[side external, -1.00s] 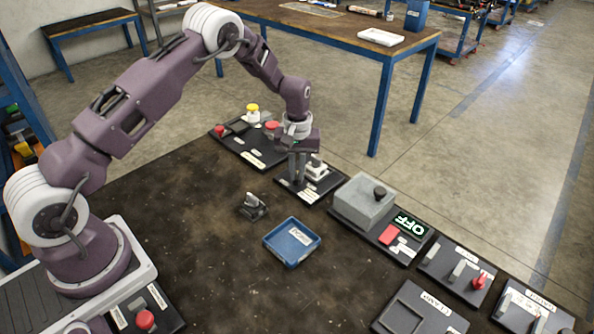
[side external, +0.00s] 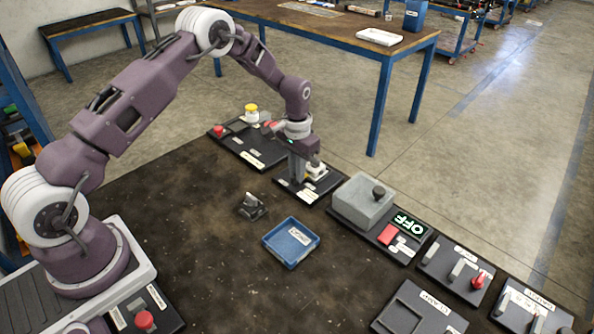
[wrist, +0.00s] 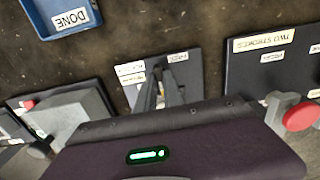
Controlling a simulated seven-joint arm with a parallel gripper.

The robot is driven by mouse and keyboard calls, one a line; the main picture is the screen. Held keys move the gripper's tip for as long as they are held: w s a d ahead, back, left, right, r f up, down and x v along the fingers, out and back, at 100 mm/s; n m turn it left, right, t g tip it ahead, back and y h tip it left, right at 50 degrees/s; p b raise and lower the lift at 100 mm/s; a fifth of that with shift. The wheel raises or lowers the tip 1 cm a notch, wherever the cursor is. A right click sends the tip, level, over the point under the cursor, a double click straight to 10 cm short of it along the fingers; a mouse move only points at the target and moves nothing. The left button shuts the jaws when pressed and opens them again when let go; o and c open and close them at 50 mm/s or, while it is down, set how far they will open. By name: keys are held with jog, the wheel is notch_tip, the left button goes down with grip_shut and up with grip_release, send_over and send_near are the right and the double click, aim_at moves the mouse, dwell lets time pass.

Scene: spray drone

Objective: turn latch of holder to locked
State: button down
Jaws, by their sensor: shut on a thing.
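The holder is a dark panel (side external: 290,187) with small white labels and a white block (side external: 317,170) on it, at the far side of the work surface. My gripper (side external: 298,180) reaches down onto this panel, left of the white block. In the wrist view the same panel (wrist: 190,78) shows beneath the fingers (wrist: 161,100). The fingers are close together and shut on a small part that they hide; it appears to be the latch. Its angle and the label it points at cannot be read.
A grey box (side external: 355,205) on the panel with the OFF display stands right of the holder. A panel with red and yellow knobs (side external: 240,150) is to its left. A blue tray (side external: 291,259) and a small dark metal part (side external: 252,207) lie in front. Open surface lies between.

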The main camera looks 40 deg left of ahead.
dwell(0.6)
jog(key=c, duration=1.5)
grip_release()
notch_tip(320, 180, up, 7)
jog(key=shift+r, duration=0.2)
jog(key=s+d+r+t, duration=0.1)
jog(key=s+r, duration=0.3)
jog(key=r, duration=0.3)
jog(key=s+d+r+t, duration=0.1)
jog(key=s+d+r, duration=0.15)
jog(key=r, duration=0.35)
jog(key=s+r, duration=0.4)
jog(key=r, duration=0.3)
jog(key=s+d+r+t, duration=0.1)
jog(key=s, duration=0.7)
jog(key=s+d+r+t, duration=0.1)
jog(key=s, duration=0.7)
jog(key=s+d+r+t, duration=0.1)
jog(key=s, duration=0.7)
jog(key=shift+s+d+r+t, duration=0.15)
jog(key=shift+d+r+t, duration=0.1)
jog(key=shift+d+t, duration=0.05)
